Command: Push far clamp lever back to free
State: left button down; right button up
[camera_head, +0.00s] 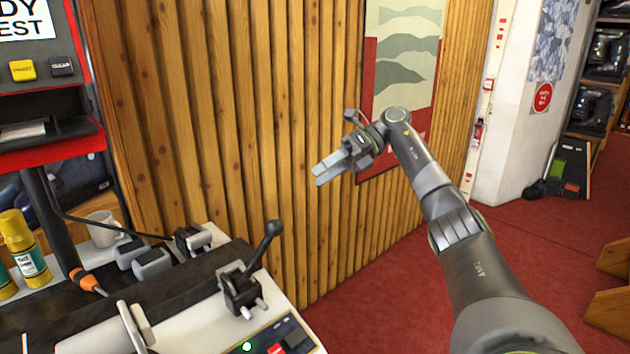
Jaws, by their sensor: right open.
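A black clamp lever (262,245) with a round knob rises from a dark clamp block (240,288) on the bench's right part. The lever tilts up and to the right. Another small black clamp-like fitting (193,238) sits farther back on the bench; I cannot tell whether it has a lever. My right gripper (318,173) is open and empty, with its fingers pointing left. In the picture it is above and right of the lever, clear of it. My left gripper is not in view.
Two grey blocks (152,263), an orange-handled tool (87,282), a white mug (102,229) and yellow-capped bottles (22,245) crowd the bench's left. A red switch panel (285,340) is at its front. The slatted wooden wall (225,130) stands behind; open red floor (385,285) lies right.

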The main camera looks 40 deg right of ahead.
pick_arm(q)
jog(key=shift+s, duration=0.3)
pick_arm(e)
jog(key=shift+c, duration=0.4)
